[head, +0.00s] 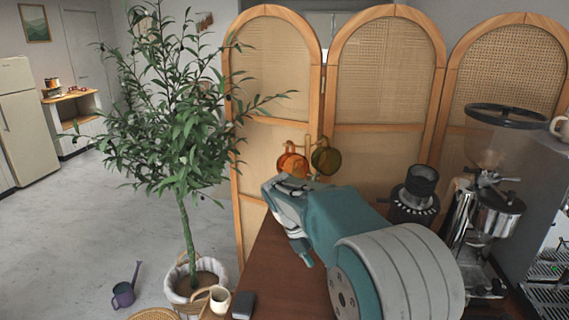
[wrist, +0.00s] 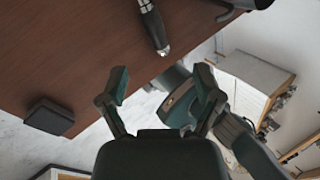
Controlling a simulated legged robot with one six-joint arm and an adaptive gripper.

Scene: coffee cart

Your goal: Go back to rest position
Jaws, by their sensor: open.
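My gripper (wrist: 162,85) is open in the wrist view, its two dark teal fingers spread apart with nothing between them. It is above the edge of the brown wooden counter (wrist: 90,45). In the head view my teal and grey arm reaches over the counter (head: 263,268), and the arm itself hides much of the gripper. A black handle with a metal end (wrist: 154,28) lies on the counter beyond the fingers. A dark block (wrist: 48,116) sits at the counter's edge, left of the gripper; it also shows in the head view (head: 243,305).
A coffee grinder (head: 497,190) and an espresso machine (head: 545,240) stand at right. Orange and green cups (head: 325,157) hang before a cane folding screen (head: 386,75). Open floor lies further left.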

